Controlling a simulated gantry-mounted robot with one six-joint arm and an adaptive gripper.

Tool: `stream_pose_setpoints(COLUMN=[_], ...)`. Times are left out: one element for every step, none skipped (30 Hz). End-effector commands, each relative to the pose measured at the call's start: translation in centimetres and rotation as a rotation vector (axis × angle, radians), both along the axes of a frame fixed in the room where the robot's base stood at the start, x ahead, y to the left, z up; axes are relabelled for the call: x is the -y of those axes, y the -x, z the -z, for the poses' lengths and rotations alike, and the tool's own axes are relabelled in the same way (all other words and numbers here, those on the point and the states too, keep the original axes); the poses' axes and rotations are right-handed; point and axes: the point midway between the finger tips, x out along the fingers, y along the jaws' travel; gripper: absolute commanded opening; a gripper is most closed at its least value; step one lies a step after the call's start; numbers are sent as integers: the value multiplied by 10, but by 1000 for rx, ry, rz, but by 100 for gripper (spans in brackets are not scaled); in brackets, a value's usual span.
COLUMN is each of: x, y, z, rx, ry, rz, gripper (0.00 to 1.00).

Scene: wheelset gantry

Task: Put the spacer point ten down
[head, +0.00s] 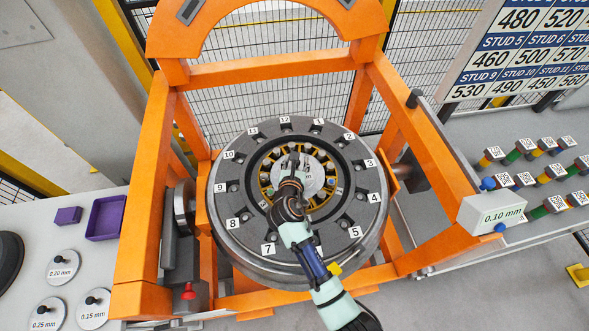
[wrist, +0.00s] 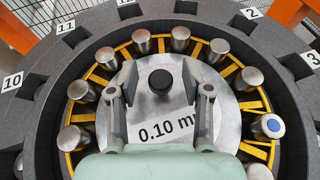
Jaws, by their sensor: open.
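The 0.10 mm spacer (wrist: 172,127) is a pale grey disc with a black knob (wrist: 160,81) in its middle. It lies flat in the centre of the wheel, inside the ring of studs. In the head view the spacer (head: 312,180) is partly hidden by my arm. My gripper (wrist: 159,72) is open, with one finger on each side of the knob and a visible gap to it. In the head view my gripper (head: 294,160) is over the wheel's centre.
The wheel (head: 232,205) has numbered positions around its rim and sits in an orange frame (head: 147,200). One stud has a blue end (wrist: 273,126). At left are other spacers (head: 61,270) and a purple tray (head: 105,218). A 0.10 mm sign (head: 497,215) stands at right.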

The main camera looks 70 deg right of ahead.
Motion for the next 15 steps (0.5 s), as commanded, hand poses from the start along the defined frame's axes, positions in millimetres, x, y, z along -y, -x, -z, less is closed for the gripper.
stream_pose_setpoints(x=[-9, -15, -23, -30, -38, -47, -54, -61, -69, -74, -79, -85, -89, -93, -96], y=[2, 4, 7, 9, 11, 14, 16, 17, 20, 22, 24, 25, 26, 27, 29], z=[-5, -8, -12, -15, -18, -22, -25, -28, -31, -33, -36, -38, -39, -40, -42], rx=[-1, 0, -1, 0, -2, 0, 0, 1, 1, 1, 0, -1, 0, 0, 0], ry=[0, 0, 0, 0, 0, 0, 0, 0, 0, 0, 0, 0, 0, 0, 0], rz=[-4, -3, -4, -4, -4, -4, -4, -5, -4, -4, -3, -4, -3, -3, -2], gripper=[49, 49, 49, 49, 49, 49, 49, 49, 49, 49, 49, 49, 49, 49, 49])
